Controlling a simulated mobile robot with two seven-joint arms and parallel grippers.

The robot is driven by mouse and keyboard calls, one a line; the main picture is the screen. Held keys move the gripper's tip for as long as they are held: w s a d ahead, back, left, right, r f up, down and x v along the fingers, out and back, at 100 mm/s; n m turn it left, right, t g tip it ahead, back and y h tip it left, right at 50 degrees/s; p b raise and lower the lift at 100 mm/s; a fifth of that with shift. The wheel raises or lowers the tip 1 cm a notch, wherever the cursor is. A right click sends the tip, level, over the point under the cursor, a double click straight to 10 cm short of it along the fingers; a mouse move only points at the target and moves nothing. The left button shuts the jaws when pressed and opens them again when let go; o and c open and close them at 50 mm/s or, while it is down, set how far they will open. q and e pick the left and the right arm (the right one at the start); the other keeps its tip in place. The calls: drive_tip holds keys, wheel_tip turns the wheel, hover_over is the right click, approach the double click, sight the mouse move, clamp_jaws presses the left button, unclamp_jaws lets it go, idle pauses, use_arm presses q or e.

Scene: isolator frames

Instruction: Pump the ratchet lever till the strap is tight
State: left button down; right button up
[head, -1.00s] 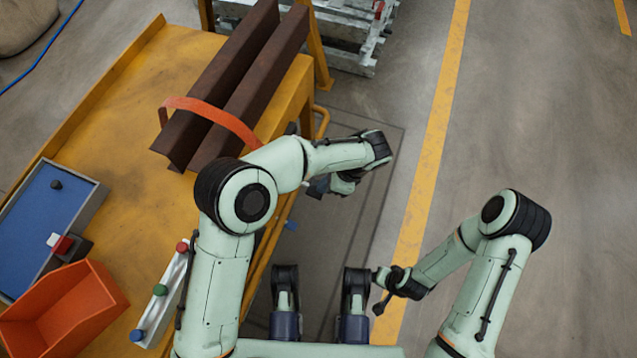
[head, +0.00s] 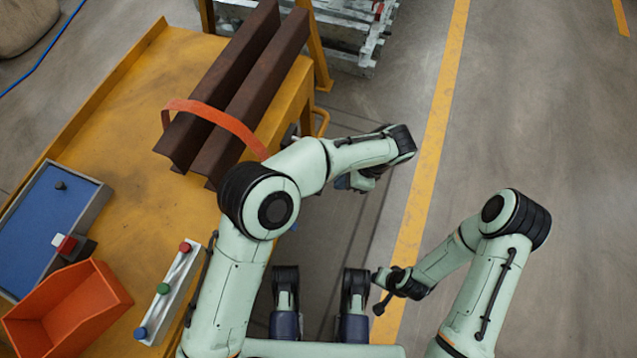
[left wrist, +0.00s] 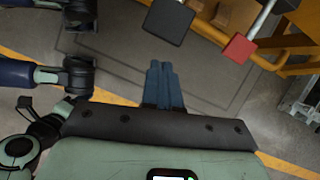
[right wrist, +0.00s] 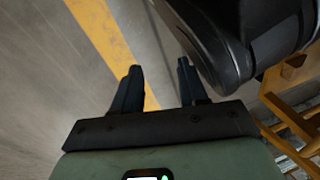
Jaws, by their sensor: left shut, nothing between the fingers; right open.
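The orange strap (head: 222,115) arches over two brown steel beams (head: 232,85) on the yellow table. Its right end drops behind my left arm. A metal bar with a red block end (left wrist: 238,47) and a black block (left wrist: 168,20) show at the table's side in the left wrist view; I cannot tell which is the ratchet lever. My left gripper (head: 345,182) is off the table's right side, above the floor; its fingers (left wrist: 163,68) are shut and empty, apart from both blocks. My right gripper (head: 378,308) is open and empty, well away from the table (right wrist: 158,72).
On the table (head: 130,150) are a blue-lined tray (head: 45,215), an orange bin (head: 70,310) and a strip with red, green and blue knobs (head: 165,295). A grey metal rack (head: 345,45) stands behind. The floor to the right is clear.

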use_arm(q)
drive_tip(key=p+v, duration=0.2)
drive_tip(key=v, duration=0.9)
drive_tip(key=shift+p, duration=0.3)
use_arm(e)
drive_tip(key=w+a+r+t, duration=0.1)
drive_tip(key=w+r, duration=0.3)
drive_tip(key=r, duration=0.1)
drive_tip(key=shift+t, duration=0.3)
drive_tip(key=shift+a, duration=0.1)
